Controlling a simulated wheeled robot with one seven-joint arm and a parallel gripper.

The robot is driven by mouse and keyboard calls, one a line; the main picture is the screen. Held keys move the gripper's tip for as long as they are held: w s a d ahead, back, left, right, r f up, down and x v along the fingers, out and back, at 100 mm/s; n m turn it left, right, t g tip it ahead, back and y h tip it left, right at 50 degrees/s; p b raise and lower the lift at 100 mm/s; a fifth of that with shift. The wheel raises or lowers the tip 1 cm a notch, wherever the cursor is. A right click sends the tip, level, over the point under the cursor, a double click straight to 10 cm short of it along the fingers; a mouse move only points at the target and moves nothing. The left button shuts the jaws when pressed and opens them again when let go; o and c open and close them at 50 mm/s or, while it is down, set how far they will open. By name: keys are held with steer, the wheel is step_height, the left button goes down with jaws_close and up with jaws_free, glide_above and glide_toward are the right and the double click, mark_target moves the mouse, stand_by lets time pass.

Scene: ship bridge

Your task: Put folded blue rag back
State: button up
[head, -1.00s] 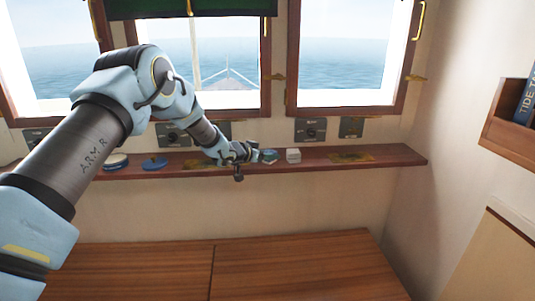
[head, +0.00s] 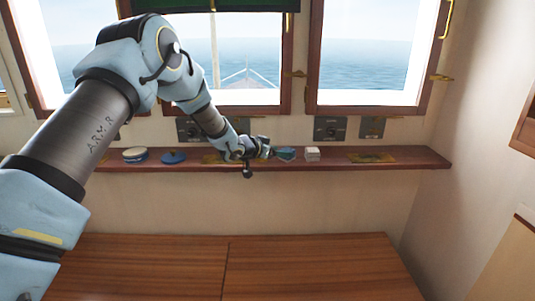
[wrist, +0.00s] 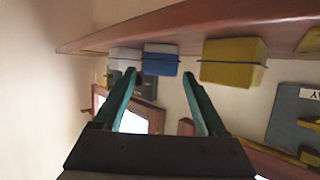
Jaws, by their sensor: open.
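The folded blue rag (wrist: 161,60) shows in the wrist view as a small blue block with a dark band, at the shelf's edge. It lies between a white folded block (wrist: 125,59) and a larger yellow block (wrist: 233,62). My gripper (wrist: 158,74) is open and empty; its two teal fingers frame the blue rag in the picture, but I cannot tell how far off it is. In the head view my gripper (head: 275,153) reaches right along the shelf, just left of the white block (head: 312,154). Its fingers and the arm partly hide the rag and hide the yellow block.
The wooden shelf (head: 405,160) runs under the windows. A blue-white round tin (head: 135,154) and a blue disc (head: 173,157) stand at its left, a brass plate (head: 371,158) at its right. A wooden counter (head: 310,265) below is clear. A wall rack (head: 524,125) juts out at right.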

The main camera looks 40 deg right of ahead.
steer(key=b+v, duration=0.1)
steer(key=v, duration=0.7)
steer(key=shift+b, duration=0.4)
steer(key=w+a+n+t+y, duration=0.2)
steer(key=w+a+y, duration=0.15)
steer(key=a, duration=0.65)
steer(key=w+a+n+t+y, duration=0.1)
steer(key=w+a+n+y, duration=0.2)
steer(key=a, duration=0.7)
steer(key=w+a+n+t+y, duration=0.15)
steer(key=w+a, duration=0.35)
steer(key=a, duration=0.5)
steer(key=s+a+n+y, duration=0.3)
steer(key=s+a+n, duration=0.1)
steer(key=a, duration=1)
steer(key=s+a+n+g+y, duration=0.2)
steer(key=s+a+n+g, duration=0.2)
steer(key=s+a, duration=1)
steer(key=shift+s+f+n, duration=0.35)
steer(key=shift+s+n, duration=0.2)
steer(key=shift+s, duration=0.25)
